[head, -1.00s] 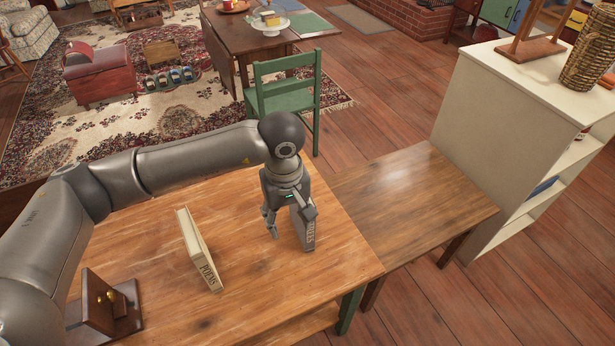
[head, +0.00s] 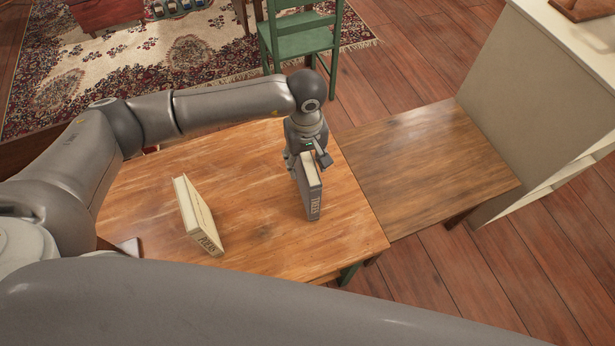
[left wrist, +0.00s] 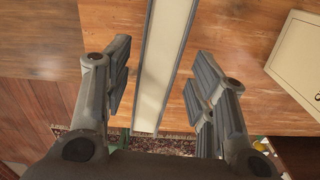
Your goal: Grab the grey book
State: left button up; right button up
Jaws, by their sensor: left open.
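The grey book (head: 312,200) stands upright on the wooden table, its lettered spine facing me. My left gripper (head: 307,160) is over the far upper part of this book, pointing down. In the left wrist view the book (left wrist: 163,65) shows its pale page edges and runs between the two open fingers of my left gripper (left wrist: 162,90), with a gap on each side. A cream book (head: 197,215) stands slightly tilted to the left on the same table; its cover shows at the right of the left wrist view (left wrist: 300,60). My right gripper is not in view.
The orange-brown table (head: 255,245) is clear between and in front of the books. A lower, darker table (head: 425,165) adjoins it on the right and is empty. A pale shelf unit (head: 530,100) stands at right, a green chair (head: 290,45) behind.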

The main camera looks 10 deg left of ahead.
pick_arm(q)
jog(key=f, duration=0.1)
jog(key=f+p, duration=0.1)
jog(key=f, duration=0.1)
jog(key=shift+w+d+p, duration=0.1)
jog(key=shift+w+p, duration=0.1)
jog(key=shift+p, duration=0.1)
jog(key=shift+f, duration=0.65)
jog(key=c, duration=0.4)
grip_shut()
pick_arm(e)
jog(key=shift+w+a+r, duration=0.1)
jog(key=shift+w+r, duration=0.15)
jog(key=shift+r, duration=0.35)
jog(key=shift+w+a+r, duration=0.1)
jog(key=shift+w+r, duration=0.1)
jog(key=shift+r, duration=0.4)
pick_arm(q)
jog(key=shift+w, duration=0.1)
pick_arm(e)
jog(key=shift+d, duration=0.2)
